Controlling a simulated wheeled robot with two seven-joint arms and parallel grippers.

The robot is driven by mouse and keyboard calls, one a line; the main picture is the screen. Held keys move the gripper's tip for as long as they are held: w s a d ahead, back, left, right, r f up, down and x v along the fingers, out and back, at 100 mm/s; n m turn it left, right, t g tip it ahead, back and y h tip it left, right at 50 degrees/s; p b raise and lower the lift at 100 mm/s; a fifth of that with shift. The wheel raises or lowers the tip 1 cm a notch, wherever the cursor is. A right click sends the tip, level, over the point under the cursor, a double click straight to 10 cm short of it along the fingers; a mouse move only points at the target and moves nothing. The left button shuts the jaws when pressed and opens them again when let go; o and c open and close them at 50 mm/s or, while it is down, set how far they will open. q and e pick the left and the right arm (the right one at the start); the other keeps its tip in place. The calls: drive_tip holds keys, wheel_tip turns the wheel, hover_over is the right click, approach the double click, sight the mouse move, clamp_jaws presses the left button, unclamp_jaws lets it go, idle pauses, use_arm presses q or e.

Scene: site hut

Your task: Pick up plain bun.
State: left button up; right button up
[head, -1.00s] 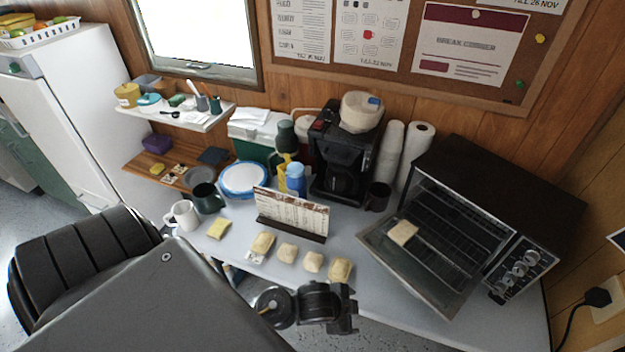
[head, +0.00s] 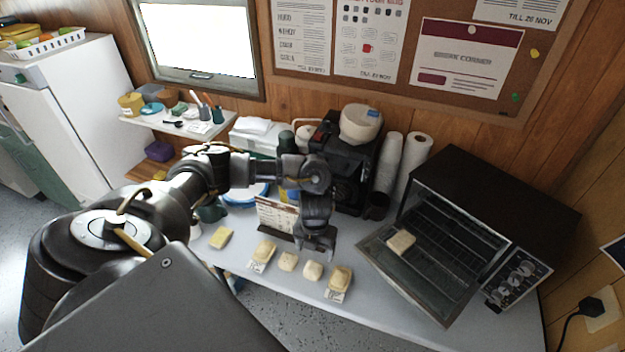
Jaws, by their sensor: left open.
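Several pale buns lie in a row along the front of the table. Two plainer, rounder buns, one left (head: 288,261) and one right (head: 312,271), sit in the middle of the row. A yellower bun with a small card (head: 264,251) is at the left end, and another yellower bun with a card (head: 341,278) is at the right end. My left gripper (head: 316,248) is open and points down, just behind and above the right part of the row. It appears to hold nothing. My right gripper is not in view.
A menu stand (head: 275,216) is just behind the row, partly hidden by my left arm. The toaster oven (head: 490,215) stands right with its door down and a bread slice (head: 401,241) on it. A yellow sponge-like block (head: 221,237) lies left. The front right table is clear.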

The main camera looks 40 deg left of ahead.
sight(313, 266)
use_arm(q)
drive_tip(key=shift+f, duration=0.4)
drive_tip(key=shift+a+f+b, duration=0.1)
drive_tip(key=shift+f+b, duration=0.2)
drive_tip(key=shift+f, duration=2.1)
drive_tip(key=shift+s+a+f+p, duration=0.1)
drive_tip(key=shift+f+p, duration=0.5)
drive_tip(key=shift+f, duration=2)
drive_tip(key=shift+c, duration=0.5)
drive_tip(key=c, duration=1)
